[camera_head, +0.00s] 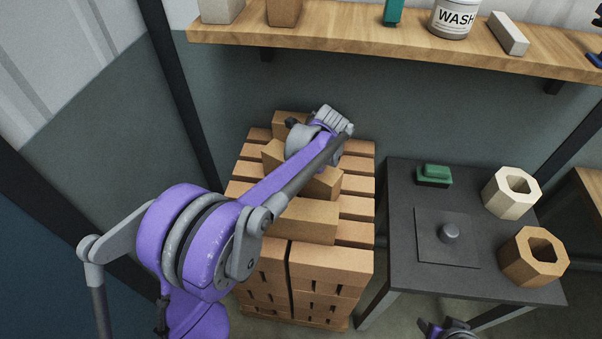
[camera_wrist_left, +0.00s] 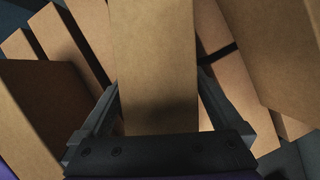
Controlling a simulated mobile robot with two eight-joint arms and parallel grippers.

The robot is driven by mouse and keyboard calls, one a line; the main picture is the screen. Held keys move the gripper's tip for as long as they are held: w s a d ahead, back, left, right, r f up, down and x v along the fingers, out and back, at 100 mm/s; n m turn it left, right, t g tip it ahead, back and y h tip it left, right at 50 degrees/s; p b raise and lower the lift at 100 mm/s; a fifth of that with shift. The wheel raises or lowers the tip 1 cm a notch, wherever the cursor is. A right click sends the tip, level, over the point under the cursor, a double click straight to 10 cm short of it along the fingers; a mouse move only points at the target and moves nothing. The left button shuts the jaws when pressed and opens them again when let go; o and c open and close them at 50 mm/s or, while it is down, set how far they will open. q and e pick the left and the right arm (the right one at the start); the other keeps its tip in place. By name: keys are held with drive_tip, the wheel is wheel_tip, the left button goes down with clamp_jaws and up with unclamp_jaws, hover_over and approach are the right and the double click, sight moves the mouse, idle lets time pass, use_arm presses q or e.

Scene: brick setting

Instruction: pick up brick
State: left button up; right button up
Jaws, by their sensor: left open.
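A stack of tan bricks (camera_head: 330,262) stands on a low pallet, with several loose bricks on top. One loose brick (camera_head: 300,221) lies at the front of the top, and another (camera_head: 322,184) lies partly under my left arm. My left gripper is over the back part of the stack, and its fingers are hidden in the head view. In the left wrist view my left gripper (camera_wrist_left: 160,90) is open, with a brick (camera_wrist_left: 156,50) between its fingers, not clamped. My right gripper (camera_head: 450,328) shows only partly at the bottom edge; its jaws are unclear.
A dark table (camera_head: 400,225) right of the stack holds two hexagonal blocks (camera_head: 511,193) (camera_head: 533,257), a green block (camera_head: 434,175) and a plate with a knob (camera_head: 450,232). A wooden shelf (camera_head: 340,35) crosses the wall above. Neighbouring bricks (camera_wrist_left: 40,115) crowd my left fingers.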

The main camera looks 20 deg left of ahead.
use_arm(q)
clamp_jaws()
idle(0.5)
